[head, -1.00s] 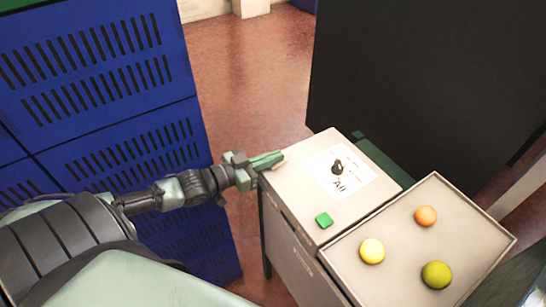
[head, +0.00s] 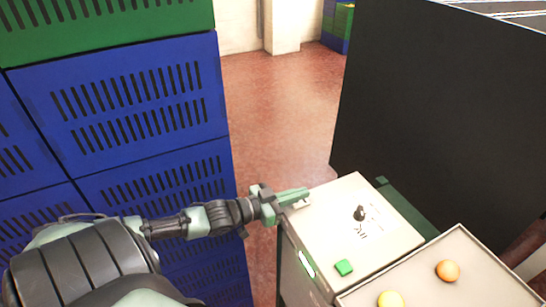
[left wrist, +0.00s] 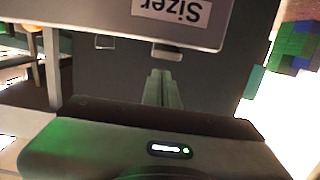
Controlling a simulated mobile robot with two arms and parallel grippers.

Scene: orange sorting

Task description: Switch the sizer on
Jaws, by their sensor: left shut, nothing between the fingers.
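The control box (head: 335,210) has a light top with a black knob (head: 360,213) standing on a white printed label. A bright white-green strip (head: 307,263) shows on the box's left side. My left gripper (head: 300,198) is shut and empty at the box's far left corner, with its tips by the top edge, apart from knob and button. Contact cannot be told. In the left wrist view its closed fingers (left wrist: 162,88) point toward a light panel (left wrist: 90,18) bearing an upside-down "Sizer" sign (left wrist: 170,9). My right gripper is not in view.
A tray (head: 455,240) with an orange fruit (head: 448,271) and a yellow one (head: 390,300) adjoins the box at front right. Stacked blue crates (head: 140,100) stand close on the left. A large dark panel (head: 430,110) rises behind. Red floor (head: 280,120) lies open between.

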